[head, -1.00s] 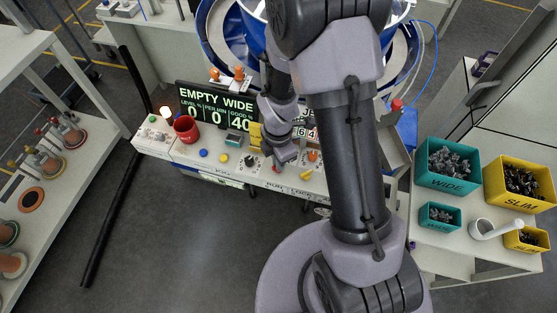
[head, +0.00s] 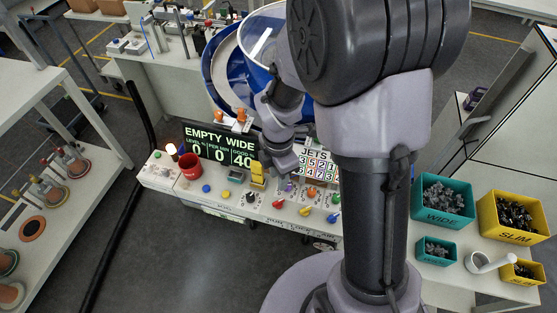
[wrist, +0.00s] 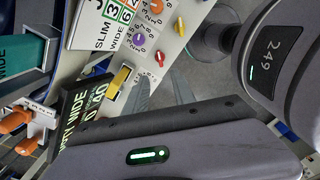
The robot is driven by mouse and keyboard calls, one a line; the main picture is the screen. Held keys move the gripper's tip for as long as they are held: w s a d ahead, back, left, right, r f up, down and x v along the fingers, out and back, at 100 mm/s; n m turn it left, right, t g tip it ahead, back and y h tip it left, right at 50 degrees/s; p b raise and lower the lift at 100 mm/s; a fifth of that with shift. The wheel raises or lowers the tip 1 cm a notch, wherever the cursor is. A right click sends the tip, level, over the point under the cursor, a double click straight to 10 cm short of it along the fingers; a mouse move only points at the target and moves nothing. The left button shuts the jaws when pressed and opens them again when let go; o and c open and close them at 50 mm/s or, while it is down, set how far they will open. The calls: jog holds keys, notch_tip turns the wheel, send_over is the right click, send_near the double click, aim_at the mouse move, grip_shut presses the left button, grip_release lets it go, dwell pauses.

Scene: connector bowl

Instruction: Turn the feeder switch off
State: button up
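The feeder control panel (head: 160,180) is a pale console with buttons, knobs and levers along its front. A black knob (head: 251,196) sits near its middle, with a red lever (head: 278,203), a yellow lever (head: 305,211) and a blue lever (head: 333,217) to its right. I cannot read which one is the feeder switch. A display (head: 218,147) reads EMPTY WIDE, 0, 0, 40.
Teal bins (head: 443,202) and yellow bins (head: 512,217) stand at right. A shelf with spools (head: 42,228) is at left.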

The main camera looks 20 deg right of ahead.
notch_tip(320, 180, up, 5)
jog(key=shift+f+p, duration=0.15)
jog(key=shift+p, duration=0.3)
